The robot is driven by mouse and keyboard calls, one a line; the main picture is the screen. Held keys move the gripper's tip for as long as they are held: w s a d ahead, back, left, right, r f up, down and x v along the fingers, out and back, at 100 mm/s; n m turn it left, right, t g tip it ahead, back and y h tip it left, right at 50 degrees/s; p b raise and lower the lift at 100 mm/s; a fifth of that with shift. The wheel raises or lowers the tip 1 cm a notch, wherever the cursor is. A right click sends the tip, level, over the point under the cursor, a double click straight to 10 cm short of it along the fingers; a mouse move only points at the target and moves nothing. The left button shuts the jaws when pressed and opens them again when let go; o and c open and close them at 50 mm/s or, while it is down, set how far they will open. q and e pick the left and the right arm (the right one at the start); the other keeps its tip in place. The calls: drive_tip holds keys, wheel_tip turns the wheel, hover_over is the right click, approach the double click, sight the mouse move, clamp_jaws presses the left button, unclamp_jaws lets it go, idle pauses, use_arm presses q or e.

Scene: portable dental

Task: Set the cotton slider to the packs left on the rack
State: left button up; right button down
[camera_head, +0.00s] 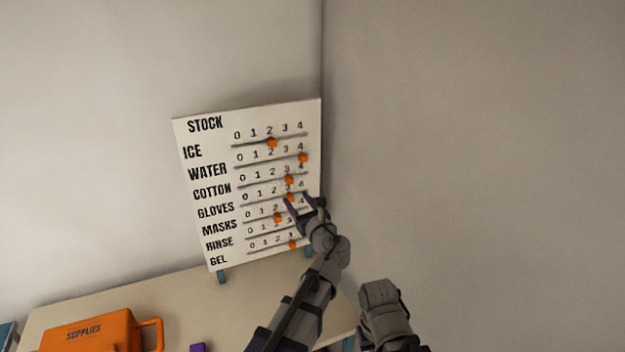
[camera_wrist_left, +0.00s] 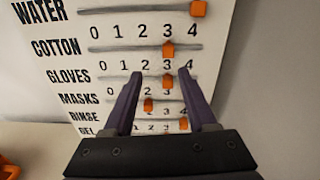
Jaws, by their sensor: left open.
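The stock board (camera_head: 205,145) stands tilted at the back of the table, with rows from ICE down to GEL. The orange cotton slider (camera_head: 289,180) sits under the 3 on its line; it also shows in the left wrist view (camera_wrist_left: 168,48). My left gripper (camera_head: 299,199) is in front of the board's right part, open and empty. In the left wrist view its fingertips (camera_wrist_left: 161,73) are just below the cotton slider, one to each side, over the gloves row. Contact with the board cannot be told. My right gripper, the rack and its packs are out of view.
The gloves slider (camera_wrist_left: 168,81) shows between my fingers under its 3. The water slider (camera_head: 303,157) is at 4, the masks slider (camera_head: 278,218) near 2. An orange supplies box (camera_head: 90,334) and a purple item (camera_head: 197,348) are on the table (camera_head: 170,295). Walls stand close behind.

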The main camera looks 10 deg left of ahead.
sight(291, 181)
use_arm(q)
drive_tip(key=shift+m+t, duration=0.3)
drive_tip(key=shift+m, duration=0.2)
drive_tip(key=x, duration=0.5)
drive_tip(key=d+x, duration=0.1)
drive_tip(key=x, duration=0.2)
drive_tip(key=shift+w+a+r, duration=0.1)
drive_tip(key=shift+w+r, duration=0.25)
drive_tip(key=shift+w, duration=0.1)
drive_tip(key=shift+c, duration=0.4)
clamp_jaws()
